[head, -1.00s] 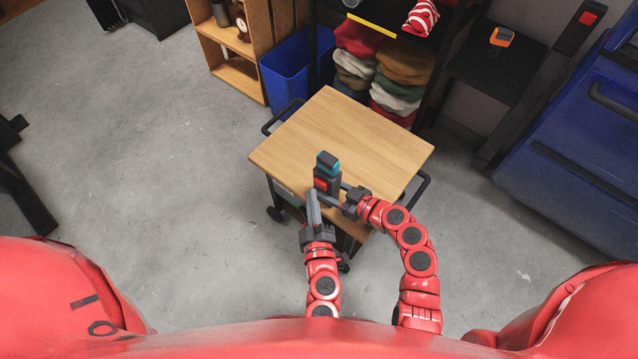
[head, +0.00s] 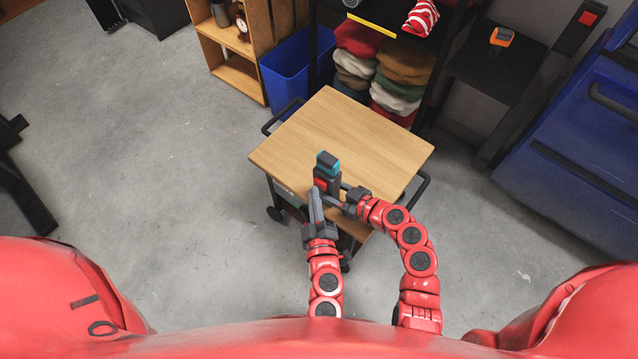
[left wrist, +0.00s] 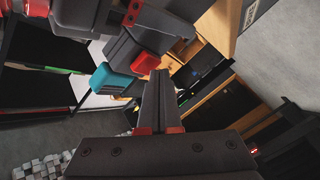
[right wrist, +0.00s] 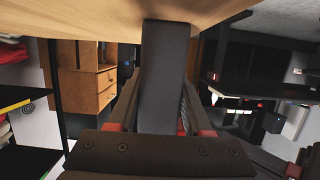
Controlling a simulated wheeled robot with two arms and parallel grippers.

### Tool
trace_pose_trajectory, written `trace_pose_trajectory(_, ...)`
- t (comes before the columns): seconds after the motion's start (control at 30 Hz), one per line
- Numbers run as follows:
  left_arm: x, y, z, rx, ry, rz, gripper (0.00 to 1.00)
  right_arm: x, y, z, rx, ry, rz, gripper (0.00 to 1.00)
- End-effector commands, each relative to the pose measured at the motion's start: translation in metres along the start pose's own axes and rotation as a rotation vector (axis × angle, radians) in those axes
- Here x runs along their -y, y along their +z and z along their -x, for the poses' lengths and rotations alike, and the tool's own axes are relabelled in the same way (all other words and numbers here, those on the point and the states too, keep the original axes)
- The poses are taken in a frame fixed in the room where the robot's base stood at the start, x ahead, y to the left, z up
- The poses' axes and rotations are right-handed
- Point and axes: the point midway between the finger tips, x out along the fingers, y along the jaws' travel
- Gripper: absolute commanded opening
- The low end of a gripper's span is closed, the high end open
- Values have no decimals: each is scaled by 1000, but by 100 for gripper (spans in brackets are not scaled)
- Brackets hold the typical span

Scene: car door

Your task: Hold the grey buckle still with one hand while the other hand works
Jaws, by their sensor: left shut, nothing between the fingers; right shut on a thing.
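The dark grey buckle (head: 333,181) stands near the front edge of the wooden cart top, with a red button on its face. A teal and dark piece (head: 328,162) sits at its upper end. The buckle also shows in the left wrist view (left wrist: 125,50), with the teal part (left wrist: 113,80) beside it. My right gripper (head: 332,198) is shut on the buckle from the right; its grip is partly hidden. My left gripper (head: 314,190) is shut and empty, its tips close to the red button. In the left wrist view, I cannot tell whether they touch it.
The wooden cart top (head: 350,130) is bare behind the buckle. A blue bin (head: 290,75) and shelves with folded cloths (head: 380,70) stand behind the cart. Open floor lies to the left.

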Motion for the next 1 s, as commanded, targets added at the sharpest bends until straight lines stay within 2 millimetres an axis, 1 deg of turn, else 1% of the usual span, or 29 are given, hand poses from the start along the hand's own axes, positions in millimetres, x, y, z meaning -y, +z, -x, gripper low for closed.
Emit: trace_pose_trajectory(1.0,-5,4,-7,0,1,1,0,0,-1,0,-1,0,0,0)
